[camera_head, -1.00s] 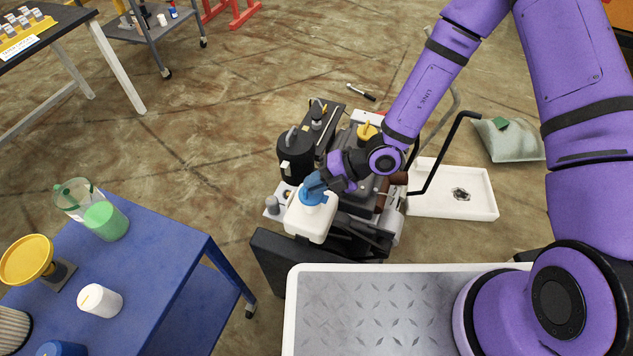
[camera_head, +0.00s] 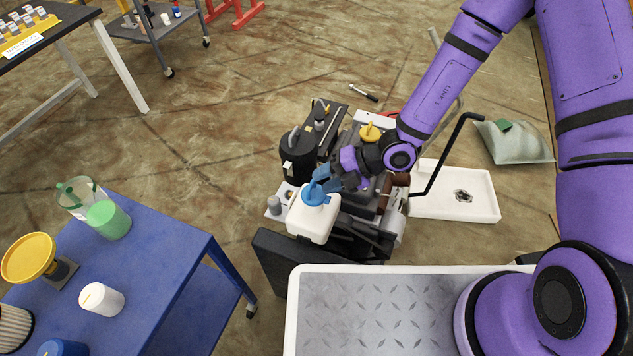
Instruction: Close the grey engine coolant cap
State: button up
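A small grey cap (camera_head: 274,204) sits on the pale plate at the left front of the engine unit (camera_head: 345,190), beside a small dark and orange fitting. I cannot tell at this size whether the cap is fastened to an opening. A white tank (camera_head: 313,222) with a blue cap (camera_head: 314,195) stands just right of it. My gripper (camera_head: 327,181) is at the upper right of the blue cap, apart from the grey cap. Its fingertips are small and partly merge with the blue cap, so their opening is unclear.
A black canister (camera_head: 296,152) and a yellow cap (camera_head: 369,132) are on the engine unit. A white tray (camera_head: 482,190) lies to its right. A blue table (camera_head: 165,255) with a yellow funnel (camera_head: 28,258) stands at left. Floor between table and unit is clear.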

jog(key=v, duration=0.7)
jog(key=shift+d+r, duration=0.2)
jog(key=shift+d, duration=0.1)
jog(key=shift+w, duration=0.1)
jog(key=s+d+r+n+h, duration=0.1)
jog(key=d+r+n+h, duration=0.3)
jog(key=r+n, duration=0.7)
jog(key=s+d+r+n+h, duration=0.1)
jog(key=d+r+n, duration=0.4)
jog(key=r+n, duration=0.6)
jog(key=s+d+r+n+t+h, duration=0.6)
jog(key=s+d+r+n, duration=0.7)
jog(key=r+n, duration=0.3)
jog(key=shift+d+r+t+h, duration=0.3)
jog(key=shift+d+r+h, duration=0.1)
jog(key=shift+r, duration=0.3)
jog(key=shift+s, duration=0.1)
